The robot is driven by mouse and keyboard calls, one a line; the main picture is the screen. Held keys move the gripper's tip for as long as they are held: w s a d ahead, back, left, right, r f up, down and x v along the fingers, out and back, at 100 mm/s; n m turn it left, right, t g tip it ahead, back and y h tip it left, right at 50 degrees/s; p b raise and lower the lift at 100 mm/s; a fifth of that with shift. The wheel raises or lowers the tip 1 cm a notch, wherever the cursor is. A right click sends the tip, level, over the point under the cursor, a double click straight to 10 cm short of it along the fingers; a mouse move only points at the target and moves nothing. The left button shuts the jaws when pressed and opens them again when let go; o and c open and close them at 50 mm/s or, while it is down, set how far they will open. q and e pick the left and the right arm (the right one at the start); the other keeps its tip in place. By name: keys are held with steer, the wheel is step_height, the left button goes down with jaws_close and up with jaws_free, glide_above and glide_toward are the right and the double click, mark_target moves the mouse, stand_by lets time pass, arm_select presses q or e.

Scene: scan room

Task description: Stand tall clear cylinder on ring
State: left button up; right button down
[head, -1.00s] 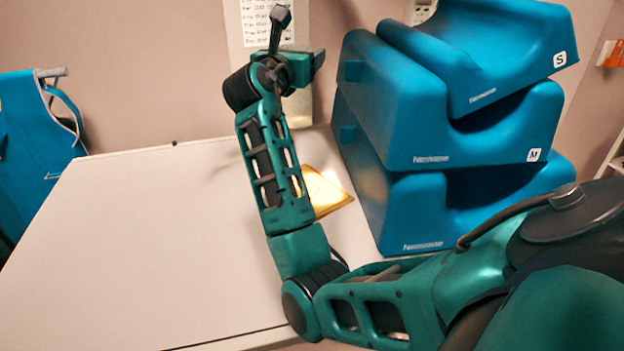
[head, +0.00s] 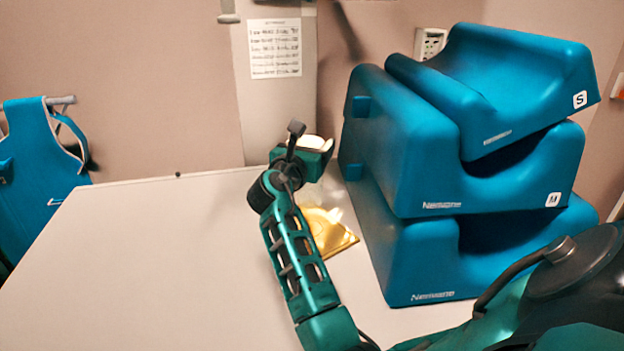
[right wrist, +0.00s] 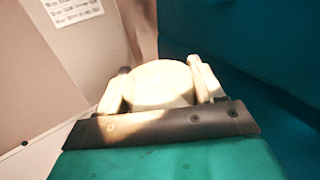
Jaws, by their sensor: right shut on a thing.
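My right gripper (head: 314,157) is over the far part of the table, near the blue stack. It is shut on a pale, rounded thing (head: 312,142), whose top shows above the jaws. In the right wrist view the same thing (right wrist: 160,84) sits between the two fingers. I cannot tell from its look whether it is the clear cylinder, and its lower part is hidden. A yellow, shiny plate (head: 335,240) lies on the table below the gripper, with a bright curved shape on it that may be the ring. My arm hides part of it. My left gripper is not in view.
Large blue foam blocks (head: 405,150) are stacked right of the gripper, close to it. The white table (head: 150,260) is bare on the left. A wall with a paper sheet (head: 275,48) stands behind. A blue apron-like thing (head: 35,180) hangs at left.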

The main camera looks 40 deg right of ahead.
steer(key=shift+f, duration=3.7)
steer(key=shift+f, duration=0.2)
steer(key=shift+c, duration=0.8)
jaws_free()
steer(key=shift+f, duration=0.1)
